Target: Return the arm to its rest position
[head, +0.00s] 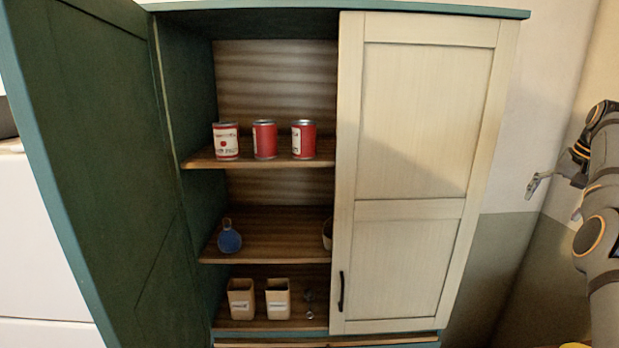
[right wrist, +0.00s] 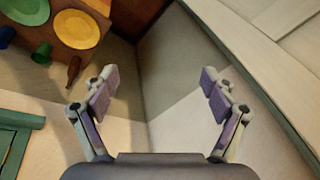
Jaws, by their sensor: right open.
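My right gripper (head: 549,181) is raised at the right side of the head view, beside the cabinet and in front of the wall. In the right wrist view the right gripper (right wrist: 158,95) has its two fingers wide apart with nothing between them. The right arm comes in from the right edge of the head view. My left gripper is not in view.
A cabinet's left door (head: 85,150) stands open; its cream right door (head: 420,150) is shut. Inside are several red cans (head: 265,139), a blue flask (head: 229,238) and two beige containers (head: 278,298).

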